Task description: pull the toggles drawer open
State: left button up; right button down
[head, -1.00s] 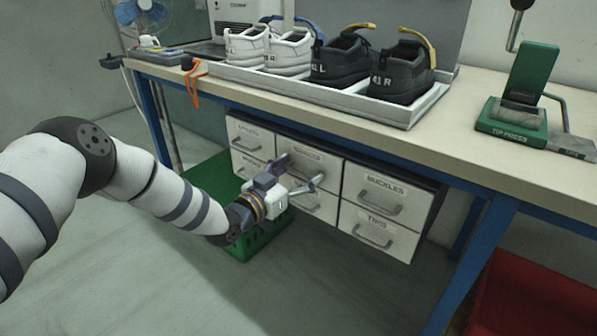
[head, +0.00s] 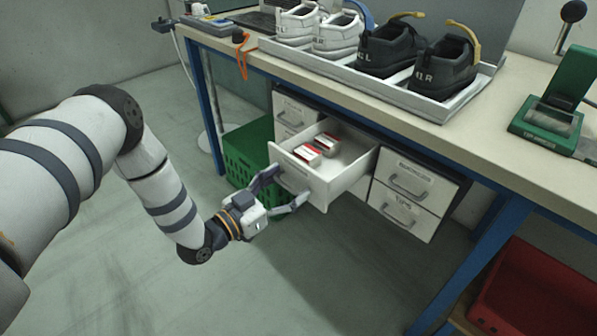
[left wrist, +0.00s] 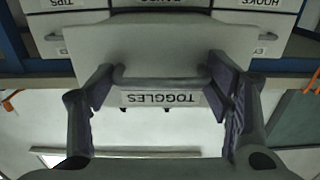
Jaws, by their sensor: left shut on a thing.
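The toggles drawer (head: 309,176) is pulled well out of the cabinet under the bench. Its label reads TOGGLES, upside down, in the left wrist view (left wrist: 150,45). Small red and white boxes (head: 309,153) lie inside the drawer. My left gripper (head: 282,196) is at the drawer front, shut on the drawer handle (left wrist: 160,77), with one finger at each end of it in the left wrist view. In the head view the fingers partly hide the handle. My right gripper is not in view.
Closed drawers, among them buckles (head: 405,179), flank the open one. A green crate (head: 245,152) stands on the floor behind it. A tray (head: 425,106) with shoes and a green press (head: 550,110) stand on the bench. A red bin (head: 535,300) is at lower right. The floor in front is clear.

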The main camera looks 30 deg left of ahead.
pick_arm(q)
jog(key=shift+s+a+r, duration=0.25)
jog(key=shift+s+a, duration=0.1)
jog(key=shift+a, duration=0.2)
jog(key=o, duration=1.4)
jog(key=shift+o, duration=0.2)
jog(key=v, duration=1.2)
jog(key=shift+s+d+f, duration=0.15)
jog(key=shift+s+d, duration=0.05)
jog(key=shift+d, duration=0.1)
